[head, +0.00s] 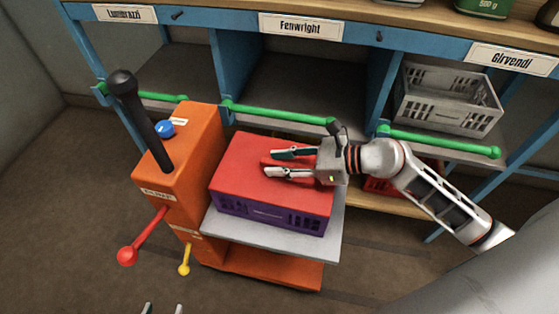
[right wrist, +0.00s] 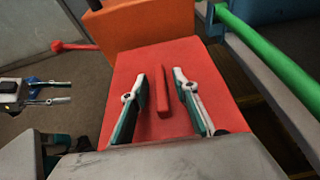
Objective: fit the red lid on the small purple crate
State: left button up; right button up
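The small purple crate (head: 270,212) stands on a grey platform (head: 265,240) of an orange lift. The red lid (head: 245,160) lies flat on top of the crate and covers it; I cannot tell if it is fully seated. In the right wrist view the lid (right wrist: 135,72) has a raised red handle bar (right wrist: 163,92). My right gripper (head: 272,162) is open above the lid, its fingers on either side of the handle and apart from it. My left gripper (head: 163,308) barely shows at the bottom edge; it looks open and empty in the right wrist view (right wrist: 68,92).
The orange lift (head: 190,150) has a black lever, a blue knob and red and yellow handles at left. Behind are blue shelves with green rails (head: 275,114). A grey crate (head: 447,98) sits in the right bay. A red crate (head: 385,186) is partly hidden behind my right arm.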

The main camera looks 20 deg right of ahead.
jog(key=shift+r, duration=0.65)
jog(key=p+v, duration=0.1)
jog(key=v, duration=0.9)
jog(key=shift+s+d, duration=0.1)
jog(key=shift+d, duration=0.05)
pick_arm(q)
jog(key=shift+s+a+r, duration=0.1)
jog(key=shift+a, duration=0.1)
pick_arm(e)
jog(key=shift+v, duration=0.8)
pick_arm(q)
jog(key=shift+r, duration=0.1)
pick_arm(e)
jog(key=shift+r, duration=0.1)
